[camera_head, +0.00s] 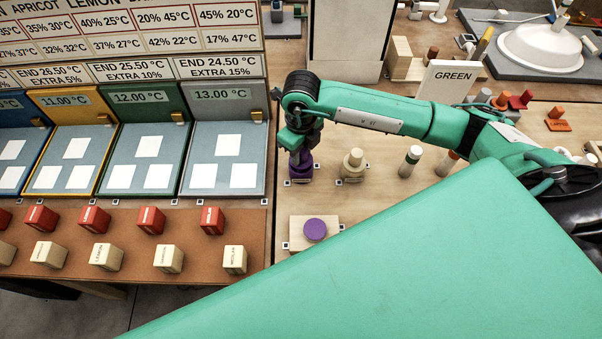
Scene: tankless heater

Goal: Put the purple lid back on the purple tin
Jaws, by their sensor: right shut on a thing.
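The purple tin (301,174) stands on the wooden table, with its upper part partly hidden by my right gripper. The purple lid (315,229) appears as a flat round disc on a small pale wooden board, nearer the front than the tin. My right gripper (300,153) points down over the tin and is shut on it, as far as the view shows. The fingertips are small and dark against the purple, so the exact contact is hard to see. My left gripper is not in view.
The wooden board (297,230) under the lid has free edges. Left is a panel of coloured bays (148,176) with red and cream blocks before it. My green arm covers the front right.

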